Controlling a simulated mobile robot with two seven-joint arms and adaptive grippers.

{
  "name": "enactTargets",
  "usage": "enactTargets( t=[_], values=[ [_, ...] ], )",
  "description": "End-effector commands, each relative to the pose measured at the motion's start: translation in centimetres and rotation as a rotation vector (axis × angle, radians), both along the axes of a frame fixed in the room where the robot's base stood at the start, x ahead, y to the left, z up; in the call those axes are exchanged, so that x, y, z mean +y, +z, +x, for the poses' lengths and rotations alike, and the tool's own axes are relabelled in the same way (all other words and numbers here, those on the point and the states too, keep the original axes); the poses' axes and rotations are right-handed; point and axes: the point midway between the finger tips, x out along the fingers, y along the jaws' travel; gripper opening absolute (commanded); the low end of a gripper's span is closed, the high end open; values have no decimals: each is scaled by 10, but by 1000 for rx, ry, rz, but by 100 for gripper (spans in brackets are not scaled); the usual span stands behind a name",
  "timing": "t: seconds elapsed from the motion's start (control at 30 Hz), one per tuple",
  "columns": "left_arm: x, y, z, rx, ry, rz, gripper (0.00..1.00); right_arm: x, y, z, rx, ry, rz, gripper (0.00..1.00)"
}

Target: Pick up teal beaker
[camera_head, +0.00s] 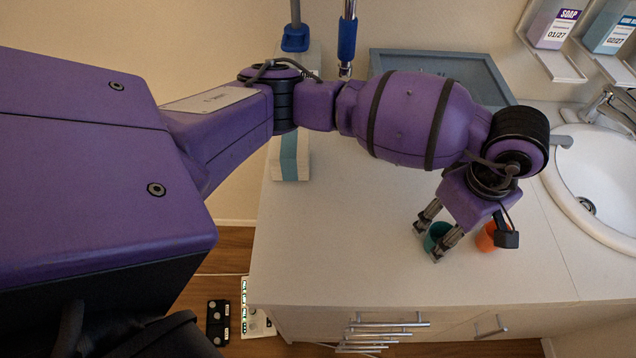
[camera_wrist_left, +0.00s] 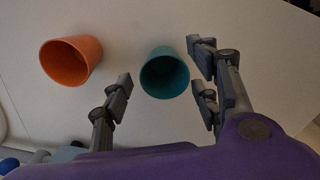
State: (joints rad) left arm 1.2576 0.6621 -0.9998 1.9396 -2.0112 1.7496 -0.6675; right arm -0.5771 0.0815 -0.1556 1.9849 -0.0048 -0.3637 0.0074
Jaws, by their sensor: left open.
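The teal beaker (camera_head: 437,236) stands on the white counter, partly hidden behind my left gripper (camera_head: 428,236) in the head view. In the left wrist view the teal beaker (camera_wrist_left: 165,74) shows its open rim and lies between the spread fingers of my left gripper (camera_wrist_left: 160,82), near the tips. The fingers are open on either side of it, and I cannot tell whether either one touches it. My right gripper is not in either view.
An orange cup (camera_head: 487,238) stands close to the right of the teal beaker; it also shows in the left wrist view (camera_wrist_left: 71,61). A white sink (camera_head: 600,170) is at the right. A grey tray (camera_head: 500,84) lies at the back. The counter (camera_head: 330,240) is clear at the left front.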

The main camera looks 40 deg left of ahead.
Motion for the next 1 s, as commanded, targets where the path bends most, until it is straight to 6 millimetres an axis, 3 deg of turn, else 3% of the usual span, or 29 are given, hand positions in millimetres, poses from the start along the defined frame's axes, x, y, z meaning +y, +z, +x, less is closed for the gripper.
enactTargets(
  t=[0.13,0.37,0.7,1.0],
  values=[
    [0,-16,-1,3,2,-1,55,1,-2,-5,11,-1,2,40],
    [0,-19,-1,3,1,-2,55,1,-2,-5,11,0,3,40],
    [0,-17,0,1,1,-2,13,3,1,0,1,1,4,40],
    [0,-17,0,-1,0,-2,11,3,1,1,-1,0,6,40]
  ],
)
